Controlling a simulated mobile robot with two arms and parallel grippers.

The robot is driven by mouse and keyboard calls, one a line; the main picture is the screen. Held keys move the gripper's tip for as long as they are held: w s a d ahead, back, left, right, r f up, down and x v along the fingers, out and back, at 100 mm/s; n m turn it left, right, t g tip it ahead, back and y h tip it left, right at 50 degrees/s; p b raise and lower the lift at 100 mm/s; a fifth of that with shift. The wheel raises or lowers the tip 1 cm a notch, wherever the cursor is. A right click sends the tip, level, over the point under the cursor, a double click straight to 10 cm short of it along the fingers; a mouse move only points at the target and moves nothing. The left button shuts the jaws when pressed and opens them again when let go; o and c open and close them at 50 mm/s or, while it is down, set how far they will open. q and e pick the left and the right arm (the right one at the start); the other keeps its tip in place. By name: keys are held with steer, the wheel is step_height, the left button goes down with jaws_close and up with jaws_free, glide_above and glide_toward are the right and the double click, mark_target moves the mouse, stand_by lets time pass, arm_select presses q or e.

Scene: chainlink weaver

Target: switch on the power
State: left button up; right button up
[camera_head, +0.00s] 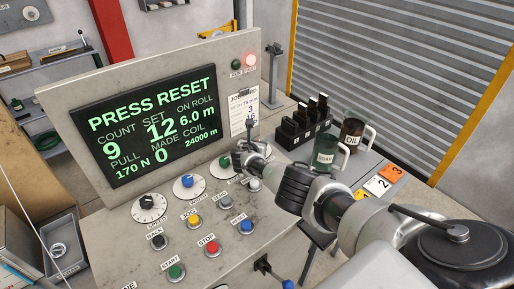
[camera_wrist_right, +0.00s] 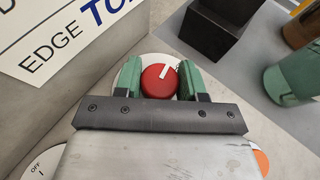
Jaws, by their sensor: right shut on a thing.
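A red round knob (camera_wrist_right: 159,81) with a white pointer line sits on a pale plate in the right wrist view. My right gripper (camera_wrist_right: 160,84) has its green-padded fingers on both sides of the knob, shut on it. The pointer leans to the upper right. In the head view my right gripper (camera_head: 244,152) is at the right side of the control panel and hides the knob. My left gripper is not in view.
The screen (camera_head: 150,125) reads PRESS RESET. Several dials and buttons, including a red STOP button (camera_head: 212,247), cover the sloping panel (camera_head: 110,235). Mugs marked SOAP (camera_head: 327,157) and OIL (camera_head: 353,138) stand to the right.

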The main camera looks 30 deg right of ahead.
steer(key=shift+m+g+h+b, duration=1)
steer(key=shift+m+g+b, duration=0.35)
steer(key=shift+b, duration=0.2)
steer(key=shift+r, duration=0.1)
steer(key=o, duration=0.9)
steer(key=p+v, duration=0.8)
steer(key=p, duration=0.1)
steer(key=shift+s+a+r, duration=0.1)
steer(key=shift+r, duration=0.25)
steer(key=shift+s+a+f, duration=0.1)
steer(key=shift+s+a, duration=0.05)
steer(key=shift+a, duration=0.15)
steer(key=shift+v, duration=0.75)
